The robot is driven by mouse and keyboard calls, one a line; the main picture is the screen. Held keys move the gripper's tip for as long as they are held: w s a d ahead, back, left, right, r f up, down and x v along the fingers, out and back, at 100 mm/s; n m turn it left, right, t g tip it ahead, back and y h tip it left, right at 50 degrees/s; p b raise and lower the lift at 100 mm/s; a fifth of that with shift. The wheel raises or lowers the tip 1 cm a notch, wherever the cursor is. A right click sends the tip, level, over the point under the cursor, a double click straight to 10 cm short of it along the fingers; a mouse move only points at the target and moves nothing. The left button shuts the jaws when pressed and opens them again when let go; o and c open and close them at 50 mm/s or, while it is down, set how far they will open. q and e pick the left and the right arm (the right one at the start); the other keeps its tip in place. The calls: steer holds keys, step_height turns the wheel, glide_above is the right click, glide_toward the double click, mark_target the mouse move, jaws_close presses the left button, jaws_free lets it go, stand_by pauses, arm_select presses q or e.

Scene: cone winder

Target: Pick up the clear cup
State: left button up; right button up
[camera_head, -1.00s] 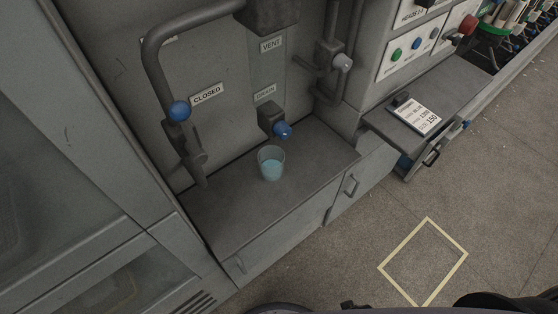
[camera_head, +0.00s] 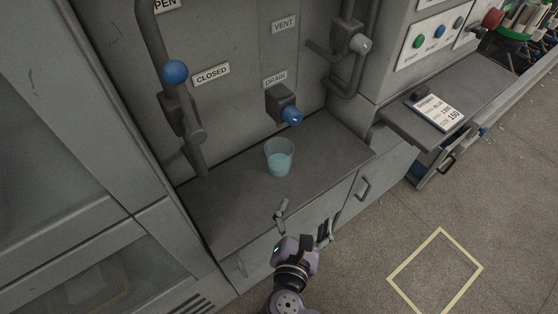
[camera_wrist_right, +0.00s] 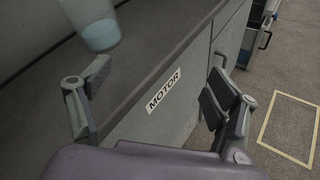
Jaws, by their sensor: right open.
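The clear cup (camera_head: 279,157) stands upright on the dark counter (camera_head: 225,213), just below the drain valve, with pale blue liquid in it. My right gripper (camera_head: 304,220) is open and empty at the counter's front edge, nearer to me than the cup and apart from it. In the right wrist view the cup (camera_wrist_right: 95,25) shows at the upper left, partly cut off by the frame, beyond the left finger. The two fingers of the right gripper (camera_wrist_right: 155,95) are spread wide, with a "MOTOR" label on the cabinet front between them. My left gripper is not in view.
The drain valve with a blue knob (camera_head: 291,115) juts out just above and behind the cup. A bent pipe with a blue ball (camera_head: 175,72) stands at the left of the counter. A clipboard-like card (camera_head: 436,111) lies on the shelf at right. Counter space beside the cup is clear.

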mark_target(278, 164)
steer(key=s+a+r+n+t+y, duration=0.1)
steer(key=a+r+n+t+y, duration=0.25)
steer(key=a+n, duration=0.3)
steer(key=shift+n+h, duration=0.45)
steer(key=w, duration=0.3)
steer(key=w+p, duration=0.1)
steer(key=w, duration=0.6)
steer(key=shift+w+d+r+p, duration=0.2)
steer(key=shift+w+r+p, duration=0.1)
steer(key=shift+r, duration=0.1)
steer(key=w+p, duration=0.1)
steer(key=w, duration=0.4)
steer(key=shift+w+d, duration=0.15)
steer(key=shift+w, duration=0.05)
steer(key=shift+w+f, duration=0.15)
steer(key=shift+w, duration=0.3)
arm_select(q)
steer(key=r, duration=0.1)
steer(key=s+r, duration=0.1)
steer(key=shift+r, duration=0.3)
arm_select(e)
steer(key=c, duration=1.3)
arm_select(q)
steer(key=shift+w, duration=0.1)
arm_select(e)
steer(key=shift+c, duration=0.2)
steer(key=shift+s+d+r, duration=0.1)
steer(key=shift+r, duration=0.1)
